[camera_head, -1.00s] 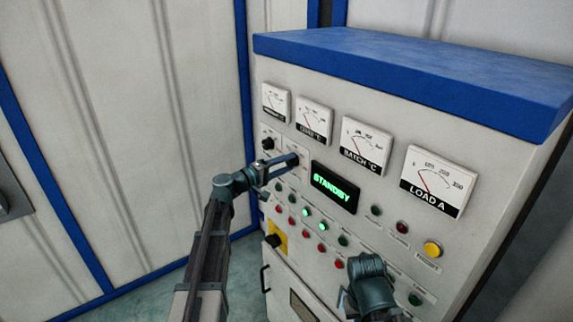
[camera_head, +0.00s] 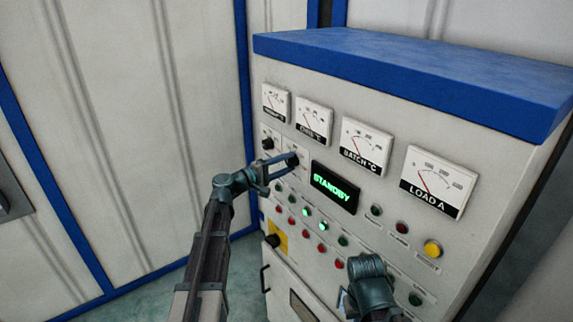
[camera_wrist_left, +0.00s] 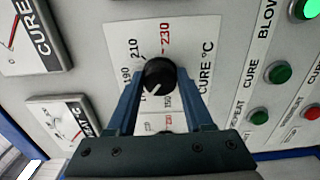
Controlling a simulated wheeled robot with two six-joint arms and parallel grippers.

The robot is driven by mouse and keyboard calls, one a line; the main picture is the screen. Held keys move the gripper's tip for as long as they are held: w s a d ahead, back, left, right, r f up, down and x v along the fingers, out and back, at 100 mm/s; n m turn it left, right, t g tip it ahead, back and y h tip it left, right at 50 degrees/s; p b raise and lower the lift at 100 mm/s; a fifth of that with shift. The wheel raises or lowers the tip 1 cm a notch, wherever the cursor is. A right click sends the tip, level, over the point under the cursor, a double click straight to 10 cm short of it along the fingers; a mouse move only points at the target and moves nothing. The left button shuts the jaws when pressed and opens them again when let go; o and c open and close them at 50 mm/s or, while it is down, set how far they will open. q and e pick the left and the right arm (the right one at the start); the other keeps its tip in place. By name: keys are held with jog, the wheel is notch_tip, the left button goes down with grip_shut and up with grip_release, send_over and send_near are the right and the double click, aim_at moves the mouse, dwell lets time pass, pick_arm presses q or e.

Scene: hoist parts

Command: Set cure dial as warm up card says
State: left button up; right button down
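The cure dial (camera_wrist_left: 159,75) is a black round knob on a white plate marked CURE °C, with 190, 210 and a red 230 readable around it. A small light mark on the knob points to the lower left in the left wrist view; the number there is partly hidden. My left gripper (camera_wrist_left: 161,72) has one finger on each side of the knob and appears closed on it. In the head view my left gripper (camera_head: 280,166) reaches the panel at this dial. My right gripper (camera_head: 350,300) is low before the panel; its fingers are unclear. I see no readable warm up card.
The cabinet (camera_head: 400,90) has a blue top and several meters above the dials. A green display (camera_head: 334,187) reads STANDBY. Another black knob (camera_head: 268,143) is to the left. Several lamps and buttons, a yellow button (camera_head: 432,249) and a yellow-plated switch (camera_head: 273,240) are nearby.

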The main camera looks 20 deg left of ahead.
pick_arm(q)
jog(key=o, duration=0.4)
jog(key=v, duration=1.4)
jog(key=shift+w, duration=0.1)
jog(key=s+d+f+m+g+y+b, duration=0.1)
jog(key=s+d+f+m+g+b, duration=0.35)
jog(key=d+f, duration=0.7)
jog(key=s+d+f+m+g+y+b, duration=0.1)
jog(key=s+d+f+m+g+b, duration=0.35)
jog(key=d+f, duration=0.7)
jog(key=s+f+m+g+y+b, duration=0.1)
jog(key=s+f+y+b, duration=0.2)
jog(key=s+f, duration=0.2)
jog(key=s+d+f+m+g+y+b, duration=0.1)
jog(key=s+f+m+g+y+b, duration=0.1)
jog(key=s+f+y+b, duration=0.2)
jog(key=s+d+f+m+g+y+b, duration=0.1)
jog(key=s+f+m+g+y+b, duration=0.1)
jog(key=s+f, duration=0.5)
notch_tip(320, 180, down, 2)
jog(key=shift+d+f+y+b, duration=0.15)
jog(key=shift+f+y+b, duration=0.05)
jog(key=shift+y+b, duration=0.55)
